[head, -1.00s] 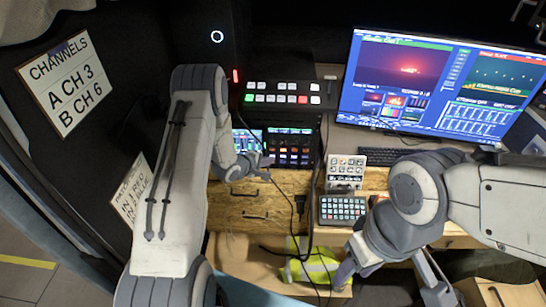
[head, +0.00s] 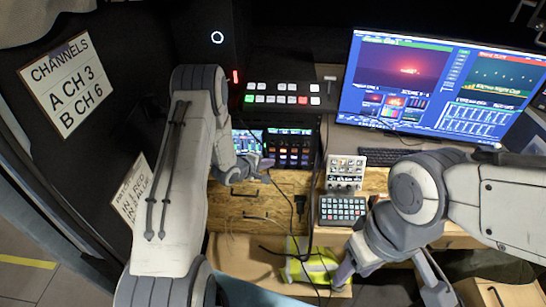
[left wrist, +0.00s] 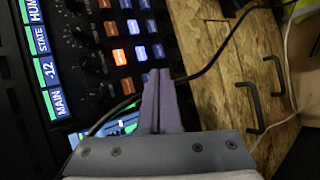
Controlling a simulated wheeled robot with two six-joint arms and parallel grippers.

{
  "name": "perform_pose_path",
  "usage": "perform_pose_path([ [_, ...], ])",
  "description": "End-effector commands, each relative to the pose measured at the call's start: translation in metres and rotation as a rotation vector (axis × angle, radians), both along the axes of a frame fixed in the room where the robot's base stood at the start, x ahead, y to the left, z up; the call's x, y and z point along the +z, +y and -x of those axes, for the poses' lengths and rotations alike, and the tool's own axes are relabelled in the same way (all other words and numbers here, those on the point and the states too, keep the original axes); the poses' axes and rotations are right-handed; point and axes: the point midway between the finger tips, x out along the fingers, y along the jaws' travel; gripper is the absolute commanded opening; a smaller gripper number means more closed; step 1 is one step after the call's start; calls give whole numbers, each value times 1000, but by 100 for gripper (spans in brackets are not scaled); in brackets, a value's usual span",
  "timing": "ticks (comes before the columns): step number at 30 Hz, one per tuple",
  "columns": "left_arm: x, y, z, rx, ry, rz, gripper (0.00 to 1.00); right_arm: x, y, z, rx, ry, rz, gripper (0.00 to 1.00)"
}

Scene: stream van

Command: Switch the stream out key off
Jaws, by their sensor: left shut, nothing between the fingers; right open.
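A black console (head: 290,148) with lit keys sits below the switcher panel in the head view. In the left wrist view, its orange key (left wrist: 118,57) glows among blue and reddish keys. No label readable here marks one as the stream out key. My left gripper (head: 266,163) is shut and empty by the console's lower edge; its fingertips (left wrist: 158,76) lie just below the key rows in the left wrist view. Whether they touch the console I cannot tell. My right gripper (head: 392,284) is open and empty at the lower right, its fingers apart.
A switcher panel (head: 282,94) with white, green and red keys stands above the console. A grey keypad box (head: 345,172) and a dark key pad (head: 342,210) are to the right. A monitor (head: 435,85) stands behind. A black cable (left wrist: 215,68) crosses near my left fingers.

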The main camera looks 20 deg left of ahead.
Motion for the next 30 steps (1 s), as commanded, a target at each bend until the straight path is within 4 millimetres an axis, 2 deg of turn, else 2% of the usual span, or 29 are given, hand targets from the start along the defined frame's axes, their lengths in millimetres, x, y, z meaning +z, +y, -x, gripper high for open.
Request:
perform_pose_path([
  [8, 0, 0, 2, 0, 0, 0, 0, 0, 0, 0, 0, 0, 0, 50],
  [24, 0, -14, 51, 1, 1, 1, 0, 7, 0, 0, 0, 0, 0, 50],
  [30, 0, -16, 58, 1, 0, 0, 0, 8, 0, 0, 0, 0, 0, 50],
])
